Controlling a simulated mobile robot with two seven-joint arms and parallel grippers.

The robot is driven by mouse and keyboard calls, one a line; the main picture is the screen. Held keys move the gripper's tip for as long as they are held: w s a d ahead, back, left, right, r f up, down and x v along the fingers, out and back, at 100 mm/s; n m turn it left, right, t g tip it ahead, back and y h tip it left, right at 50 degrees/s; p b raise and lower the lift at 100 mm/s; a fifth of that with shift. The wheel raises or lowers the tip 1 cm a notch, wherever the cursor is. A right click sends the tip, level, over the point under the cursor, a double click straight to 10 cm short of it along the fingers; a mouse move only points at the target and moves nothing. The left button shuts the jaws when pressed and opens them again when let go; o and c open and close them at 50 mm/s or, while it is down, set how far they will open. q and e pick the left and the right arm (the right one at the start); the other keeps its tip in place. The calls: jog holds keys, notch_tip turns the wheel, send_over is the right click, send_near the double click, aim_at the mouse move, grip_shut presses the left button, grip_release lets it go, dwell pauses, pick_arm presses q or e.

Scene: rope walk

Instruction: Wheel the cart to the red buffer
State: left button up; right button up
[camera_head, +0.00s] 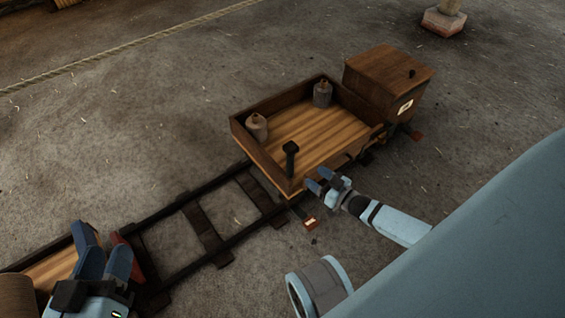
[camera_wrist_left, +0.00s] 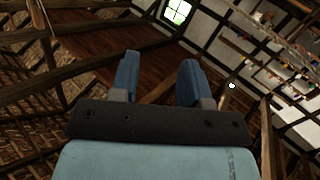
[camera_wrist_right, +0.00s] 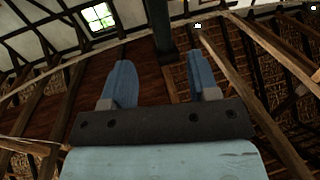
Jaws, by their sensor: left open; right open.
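The cart (camera_head: 318,135) is a shallow open wooden tray standing on dark rails, with an upright black post handle (camera_head: 290,160) at its near corner. Two grey jug-like weights (camera_head: 257,127) stand inside it. My right gripper (camera_head: 319,180) is open beside the near corner, close to the handle; contact cannot be told. In the right wrist view a dark post (camera_wrist_right: 162,28) shows between the open fingers (camera_wrist_right: 158,80). A dark red piece, apparently the red buffer (camera_head: 122,247), shows at the left rail end, partly hidden by my open left gripper (camera_head: 102,243). The left wrist view shows empty fingers (camera_wrist_left: 158,78).
A wooden box (camera_head: 388,80) with a label adjoins the cart's far end. The rails (camera_head: 185,203) between cart and buffer look clear. A wooden container (camera_head: 50,270) lies at lower left. A rope (camera_head: 130,44) crosses the back floor.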

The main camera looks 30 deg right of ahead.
aim_at(290, 160)
jog(key=b+x, duration=0.4)
jog(key=x, duration=0.7)
jog(key=shift+w+f, duration=0.1)
jog(key=shift+f, duration=0.1)
pick_arm(q)
jog(key=m, duration=0.1)
jog(key=w+a+m+t, duration=0.1)
jog(key=w+m+t+b, duration=0.1)
jog(key=shift+w+a+r, duration=0.25)
jog(key=shift+a, duration=0.05)
pick_arm(e)
jog(key=shift+x, duration=0.85)
pick_arm(q)
jog(key=shift+r+h, duration=0.15)
jog(key=shift+h, duration=0.25)
pick_arm(e)
jog(key=shift+r, duration=0.15)
jog(key=shift+a, duration=0.1)
grip_shut()
